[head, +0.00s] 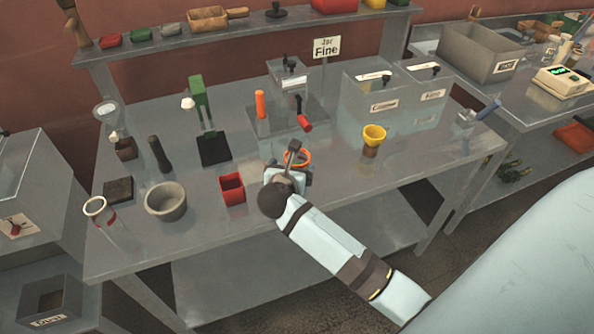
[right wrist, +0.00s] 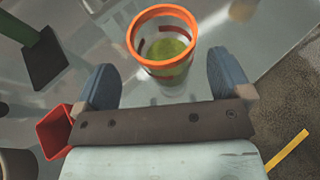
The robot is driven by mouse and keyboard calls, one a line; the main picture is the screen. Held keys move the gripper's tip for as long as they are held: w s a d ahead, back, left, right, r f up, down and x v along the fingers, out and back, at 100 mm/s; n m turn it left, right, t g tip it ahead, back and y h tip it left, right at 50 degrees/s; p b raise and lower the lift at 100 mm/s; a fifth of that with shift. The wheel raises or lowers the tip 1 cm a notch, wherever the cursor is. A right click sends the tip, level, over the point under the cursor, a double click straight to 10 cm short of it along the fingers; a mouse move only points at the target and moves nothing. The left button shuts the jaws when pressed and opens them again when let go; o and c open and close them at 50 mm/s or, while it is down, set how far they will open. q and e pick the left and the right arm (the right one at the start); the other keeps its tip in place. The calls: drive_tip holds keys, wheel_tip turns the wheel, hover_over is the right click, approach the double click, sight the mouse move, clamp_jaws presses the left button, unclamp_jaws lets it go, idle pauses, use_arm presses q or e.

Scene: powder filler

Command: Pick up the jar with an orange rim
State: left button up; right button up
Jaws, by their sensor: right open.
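The jar with an orange rim (right wrist: 164,52) stands upright on the grey metal table in the right wrist view. It is clear, with something green at its bottom. In the head view its orange rim (head: 299,154) shows just behind my right gripper (head: 290,170), which hides most of the jar. In the right wrist view my right gripper (right wrist: 163,85) is open. One blue-grey finger is on the left and one on the right, with the jar ahead and between their lines. I cannot tell exactly how far the jar reaches between the fingers. My left gripper is not in view.
A red square cup (head: 232,188) stands close left of my right gripper. A grey bowl (head: 166,201) and a clear jar with a red band (head: 100,211) are farther left. A yellow funnel cup (head: 374,137) stands to the right.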

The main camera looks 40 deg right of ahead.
sight(297, 163)
drive_tip(key=p+x, duration=0.1)
drive_tip(key=x, duration=0.3)
drive_tip(key=shift+s+d+f, duration=0.1)
drive_tip(key=shift+d+f, duration=0.05)
drive_tip(key=shift+d, duration=0.1)
drive_tip(key=shift+w+d+f+p, duration=0.3)
drive_tip(key=shift+f, duration=0.05)
drive_tip(key=c, duration=1)
drive_tip(key=shift+c, duration=0.4)
drive_tip(key=shift+r, duration=0.15)
